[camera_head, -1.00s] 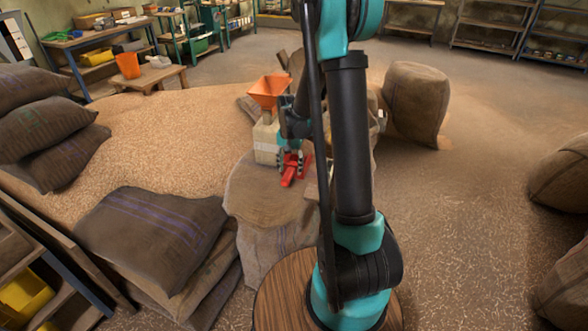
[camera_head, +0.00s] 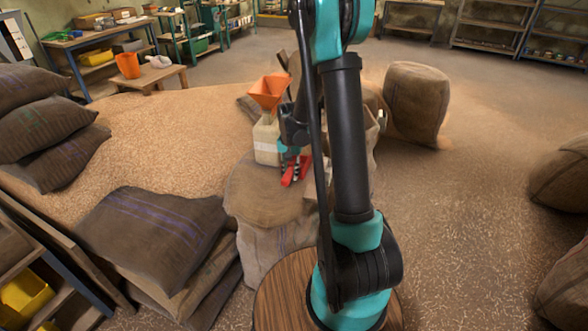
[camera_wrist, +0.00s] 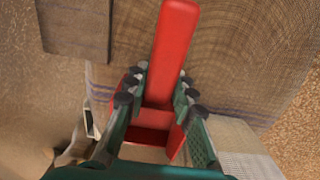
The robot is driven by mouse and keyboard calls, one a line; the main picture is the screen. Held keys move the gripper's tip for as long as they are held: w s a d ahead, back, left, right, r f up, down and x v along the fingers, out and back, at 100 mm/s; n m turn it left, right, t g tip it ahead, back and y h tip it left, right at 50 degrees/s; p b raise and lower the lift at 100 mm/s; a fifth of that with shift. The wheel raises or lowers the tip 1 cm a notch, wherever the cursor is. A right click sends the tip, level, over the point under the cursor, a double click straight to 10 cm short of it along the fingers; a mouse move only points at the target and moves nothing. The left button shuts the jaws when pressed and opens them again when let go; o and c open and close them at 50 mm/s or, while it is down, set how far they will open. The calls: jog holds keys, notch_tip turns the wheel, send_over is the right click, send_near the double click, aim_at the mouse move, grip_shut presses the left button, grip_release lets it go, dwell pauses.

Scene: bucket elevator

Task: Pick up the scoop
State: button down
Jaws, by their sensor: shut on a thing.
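The red scoop (camera_wrist: 172,45) has its long handle pointing up in the wrist view and its wider end between and below my fingers. My gripper (camera_wrist: 160,88) is shut on it, with fingers on both sides of the red body. In the head view the scoop (camera_head: 289,180) shows as a small red shape under my gripper (camera_head: 295,165), over the top of a burlap sack (camera_head: 262,200). Whether the scoop touches the sack I cannot tell. My arm hides part of this area.
An orange funnel (camera_head: 269,91) sits on a pale container (camera_head: 266,140) just behind the scoop. A grain heap (camera_head: 160,130) spreads left. Dark filled sacks (camera_head: 150,235) lie at front left. Another sack (camera_head: 416,100) stands at the back right.

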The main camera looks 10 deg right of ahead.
notch_tip(320, 180, up, 20)
dwell(0.8)
jog(key=c, duration=1.9)
grip_release()
grip_shut()
